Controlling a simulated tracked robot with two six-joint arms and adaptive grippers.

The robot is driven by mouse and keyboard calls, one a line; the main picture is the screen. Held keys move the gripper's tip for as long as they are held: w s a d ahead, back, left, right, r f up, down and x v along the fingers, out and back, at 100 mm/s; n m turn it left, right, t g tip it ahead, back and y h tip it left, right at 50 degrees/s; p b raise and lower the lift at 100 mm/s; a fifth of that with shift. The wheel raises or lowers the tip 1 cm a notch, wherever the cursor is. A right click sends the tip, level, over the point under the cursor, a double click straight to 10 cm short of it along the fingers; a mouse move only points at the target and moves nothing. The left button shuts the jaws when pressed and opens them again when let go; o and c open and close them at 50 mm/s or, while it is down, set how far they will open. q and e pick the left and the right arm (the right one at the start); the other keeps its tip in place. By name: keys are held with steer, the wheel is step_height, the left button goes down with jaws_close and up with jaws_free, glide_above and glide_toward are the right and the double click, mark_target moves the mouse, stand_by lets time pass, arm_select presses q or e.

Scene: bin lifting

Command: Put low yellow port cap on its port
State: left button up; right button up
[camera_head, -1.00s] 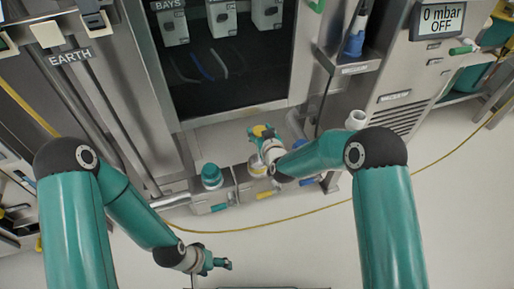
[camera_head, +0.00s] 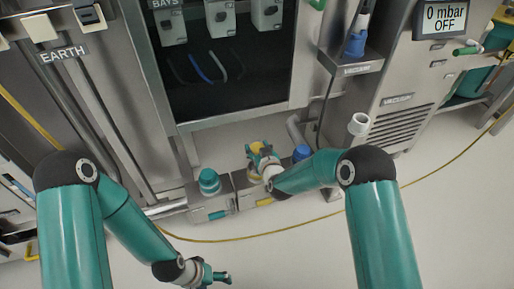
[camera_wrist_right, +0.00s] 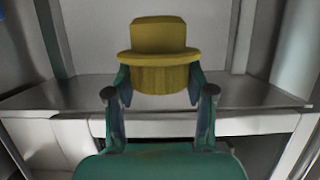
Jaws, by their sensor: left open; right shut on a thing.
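The yellow port cap (camera_wrist_right: 158,45) is wide-rimmed and upright in the right wrist view. My right gripper (camera_wrist_right: 160,98) is shut on its lower part. In the head view my right gripper (camera_head: 260,154) is over the middle of the low row of ports, with a bit of the yellow cap (camera_head: 254,149) showing. A yellowish ring (camera_head: 252,177) shows just below it, probably the yellow port, mostly hidden by the gripper. I cannot tell whether cap and port touch. My left gripper (camera_head: 222,277) is open and empty, low in the picture over the floor.
A teal cap (camera_head: 209,181) sits on the low housing to the left of my right gripper; a blue cap (camera_head: 302,153) is to its right. The steel cabinet stands behind. A yellow cable (camera_head: 240,239) lies on the clear floor in front.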

steer(key=shift+r, duration=0.2)
steer(key=shift+f, duration=0.15)
steer(key=shift+f+b, duration=1.5)
steer(key=shift+b, duration=0.15)
steer(key=shift+f, duration=1.05)
steer(key=shift+f, duration=1.1)
stand_by(0.3)
